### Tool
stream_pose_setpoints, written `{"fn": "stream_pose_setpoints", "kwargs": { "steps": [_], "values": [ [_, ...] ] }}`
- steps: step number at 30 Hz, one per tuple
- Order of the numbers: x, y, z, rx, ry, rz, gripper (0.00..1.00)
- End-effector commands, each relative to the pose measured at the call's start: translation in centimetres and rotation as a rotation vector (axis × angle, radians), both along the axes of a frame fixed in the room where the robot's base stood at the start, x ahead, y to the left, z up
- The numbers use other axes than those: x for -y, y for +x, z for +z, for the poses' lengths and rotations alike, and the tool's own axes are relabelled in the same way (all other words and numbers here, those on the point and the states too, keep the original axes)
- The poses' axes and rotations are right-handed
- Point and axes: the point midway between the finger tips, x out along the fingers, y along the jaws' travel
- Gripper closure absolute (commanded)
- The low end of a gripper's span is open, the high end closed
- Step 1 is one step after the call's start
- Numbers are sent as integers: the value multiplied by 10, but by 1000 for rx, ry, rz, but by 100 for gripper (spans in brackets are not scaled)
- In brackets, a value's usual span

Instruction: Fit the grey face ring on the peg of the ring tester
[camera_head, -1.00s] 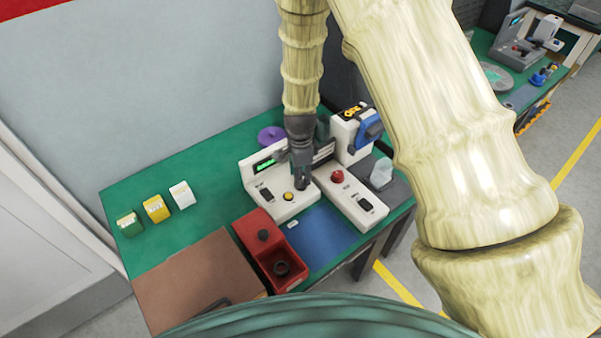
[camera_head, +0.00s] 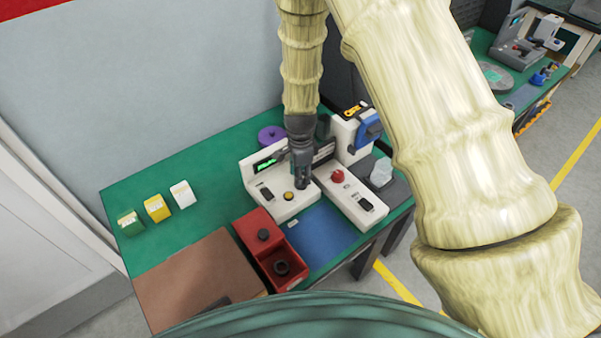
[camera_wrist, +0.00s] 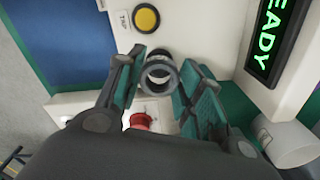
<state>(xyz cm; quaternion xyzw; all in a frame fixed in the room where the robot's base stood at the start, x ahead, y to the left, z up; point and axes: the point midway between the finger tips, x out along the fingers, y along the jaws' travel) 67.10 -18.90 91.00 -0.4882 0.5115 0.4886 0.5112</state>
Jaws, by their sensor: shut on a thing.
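The grey face ring (camera_wrist: 147,83) is between the fingertips of my gripper (camera_wrist: 160,74) in the wrist view, with its opening facing the camera. My gripper is shut on it. In the head view my gripper (camera_head: 302,184) points down over the base of the white ring tester (camera_head: 282,209), right of its yellow button (camera_head: 289,196). The tester also shows in the wrist view (camera_wrist: 205,30), with its lit green READY display (camera_wrist: 269,38). The peg cannot be made out. I cannot tell whether the ring is around it.
A second white unit with a red knob (camera_head: 337,177) stands close on the right. A red tray (camera_head: 258,224) with dark rings is in front, beside a blue mat (camera_head: 325,232). Green, yellow (camera_head: 156,208) and white blocks stand at left.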

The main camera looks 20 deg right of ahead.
Motion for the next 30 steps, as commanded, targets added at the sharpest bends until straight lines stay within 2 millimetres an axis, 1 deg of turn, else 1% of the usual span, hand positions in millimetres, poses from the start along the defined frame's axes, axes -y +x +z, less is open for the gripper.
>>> {"fn": "stream_pose_setpoints", "kwargs": {
  "steps": [13,14,15,17,18,26,30],
  "values": [
    [0,0,-8,0,0,0,87],
    [0,0,-7,0,0,0,60],
    [0,0,-7,0,0,0,52],
    [0,0,-7,0,0,0,42],
    [0,0,-7,0,0,0,38],
    [0,0,-7,0,0,0,38],
    [0,0,-2,0,0,0,38]
  ]
}}
